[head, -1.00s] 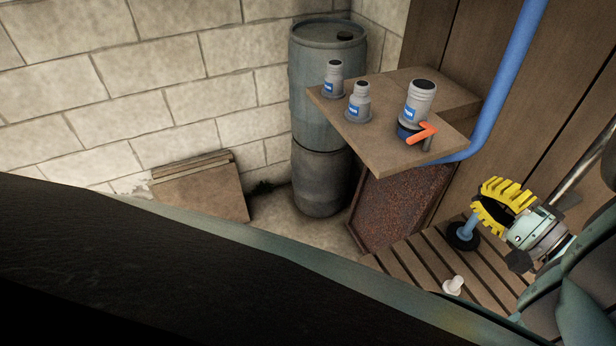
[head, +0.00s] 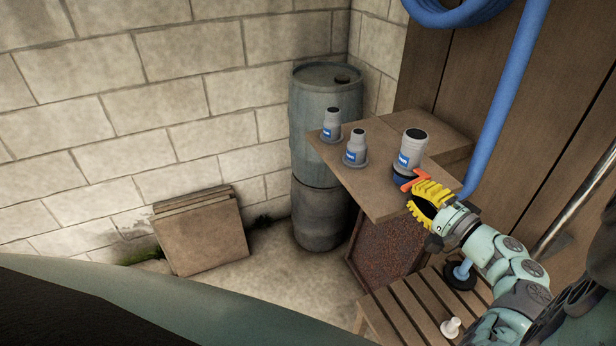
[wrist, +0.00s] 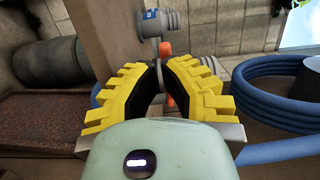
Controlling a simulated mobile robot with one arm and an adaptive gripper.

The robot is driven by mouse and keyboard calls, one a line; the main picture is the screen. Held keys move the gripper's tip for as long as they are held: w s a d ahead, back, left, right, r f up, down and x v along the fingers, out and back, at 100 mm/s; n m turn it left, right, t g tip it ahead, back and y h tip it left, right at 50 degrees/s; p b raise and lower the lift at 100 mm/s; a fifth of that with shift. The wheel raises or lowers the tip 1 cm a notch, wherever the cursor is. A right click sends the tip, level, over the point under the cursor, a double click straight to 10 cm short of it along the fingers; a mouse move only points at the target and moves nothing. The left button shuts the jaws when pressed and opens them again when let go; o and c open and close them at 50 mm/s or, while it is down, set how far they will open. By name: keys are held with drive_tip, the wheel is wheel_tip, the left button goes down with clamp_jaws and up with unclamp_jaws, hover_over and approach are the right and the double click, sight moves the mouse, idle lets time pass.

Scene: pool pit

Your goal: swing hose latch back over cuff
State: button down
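A grey hose cuff (head: 412,148) with a blue label and a dark blue base stands upright at the wooden shelf's right edge. The orange latch (head: 412,181) sits at its base, pointing right. My gripper (head: 414,203), with yellow ridged fingers, is just below and beside the latch at the shelf corner. The fingers look parted; contact with the latch cannot be told.
Two smaller grey fittings (head: 331,125) (head: 356,147) stand on the shelf (head: 385,195). A blue hose (head: 510,90) runs down at the right. A slatted bench (head: 408,310) holds a white fitting (head: 451,327). A barrel (head: 320,215) stands behind the shelf.

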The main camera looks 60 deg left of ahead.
drive_tip(key=shift+s+a, duration=0.1)
drive_tip(key=shift+a, duration=0.1)
drive_tip(key=m+t, duration=0.1)
drive_tip(key=a+m+t+b, duration=0.1)
drive_tip(key=t, duration=0.1)
drive_tip(key=shift+a+f, duration=0.15)
idle(0.6)
